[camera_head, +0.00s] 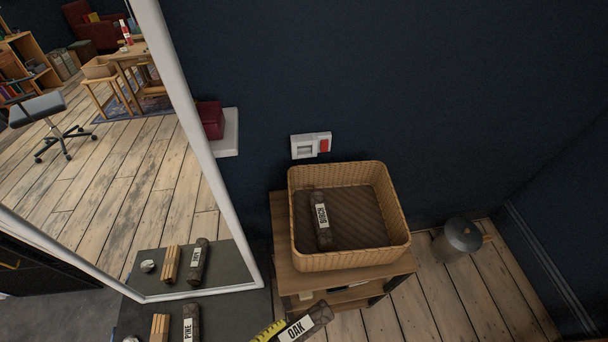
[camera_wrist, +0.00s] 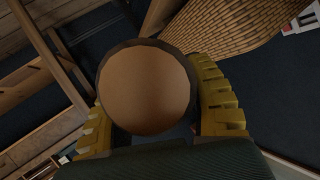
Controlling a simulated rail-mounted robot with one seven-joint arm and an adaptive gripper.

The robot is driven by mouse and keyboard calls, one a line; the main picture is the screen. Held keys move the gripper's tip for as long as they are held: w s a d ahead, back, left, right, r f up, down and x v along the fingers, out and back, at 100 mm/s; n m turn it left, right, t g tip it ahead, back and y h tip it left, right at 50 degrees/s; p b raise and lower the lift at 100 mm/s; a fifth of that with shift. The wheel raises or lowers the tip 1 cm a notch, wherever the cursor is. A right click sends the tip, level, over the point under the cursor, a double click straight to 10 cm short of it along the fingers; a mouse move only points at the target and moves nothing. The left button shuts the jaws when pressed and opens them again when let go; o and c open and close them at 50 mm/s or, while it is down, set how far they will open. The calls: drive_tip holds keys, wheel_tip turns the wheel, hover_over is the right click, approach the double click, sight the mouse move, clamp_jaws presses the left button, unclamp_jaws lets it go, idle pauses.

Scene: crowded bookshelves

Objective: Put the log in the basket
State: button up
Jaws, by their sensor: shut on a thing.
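A brown log labelled OAK (camera_head: 305,323) is held at the bottom of the head view. My gripper (camera_head: 268,331), with yellow ridged fingers, is shut on it. In the wrist view the log's round, pale end (camera_wrist: 148,90) fills the space between the fingers (camera_wrist: 160,110). The wicker basket (camera_head: 350,262) stands on a wooden stand just above and beyond the held log in the head view; its weave also shows in the wrist view (camera_wrist: 225,30). A log labelled BIRCH (camera_head: 320,222) lies inside the basket. A log labelled PINE (camera_head: 191,324) lies on the grey surface to the left.
The wooden stand (camera_head: 300,284) has open shelves below. Pale wooden sticks (camera_head: 160,327) lie beside the PINE log. A white-framed mirror (camera_head: 190,120) stands at left, reflecting the room. A metal canister (camera_head: 461,236) is on the floor at right. The basket's right half is free.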

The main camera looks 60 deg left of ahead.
drive_tip(key=w+d+r+m+h, duration=0.2)
drive_tip(key=w+d+m+h, duration=0.1)
drive_tip(key=w, duration=0.5)
drive_tip(key=w+d+r+m+g+h, duration=0.1)
drive_tip(key=w+d+r+m+h, duration=0.2)
drive_tip(key=w+d, duration=0.5)
drive_tip(key=shift+w+m+g+h, duration=0.3)
drive_tip(key=shift+w+m+h, duration=0.25)
drive_tip(key=shift+h, duration=0.55)
